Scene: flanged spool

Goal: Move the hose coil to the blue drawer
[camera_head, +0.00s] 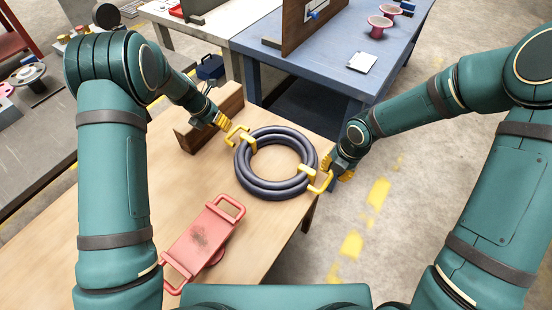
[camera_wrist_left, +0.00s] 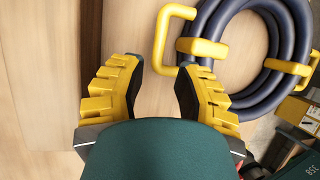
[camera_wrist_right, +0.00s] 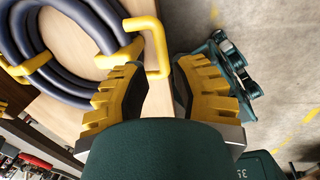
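The hose coil (camera_head: 262,188) is a dark ring lying flat on the wooden table, with yellow handles at its left (camera_head: 238,132) and right (camera_head: 322,184). My left gripper (camera_head: 224,122) is open beside the left handle. In the left wrist view, that handle (camera_wrist_left: 162,42) is just beyond the open fingertips (camera_wrist_left: 160,68). My right gripper (camera_head: 338,178) is open at the right handle. In the right wrist view, the handle's outer bar (camera_wrist_right: 158,50) reaches between the open fingertips (camera_wrist_right: 156,74). I cannot make out a blue drawer for certain.
A red two-handled carrier (camera_head: 203,238) lies on the wooden table (camera_head: 110,235) near the coil. A brown bracket (camera_head: 205,120) stands behind the coil. A blue table (camera_head: 335,72) with pink spools (camera_head: 378,27) is beyond. Open floor (camera_head: 390,230) lies to the right.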

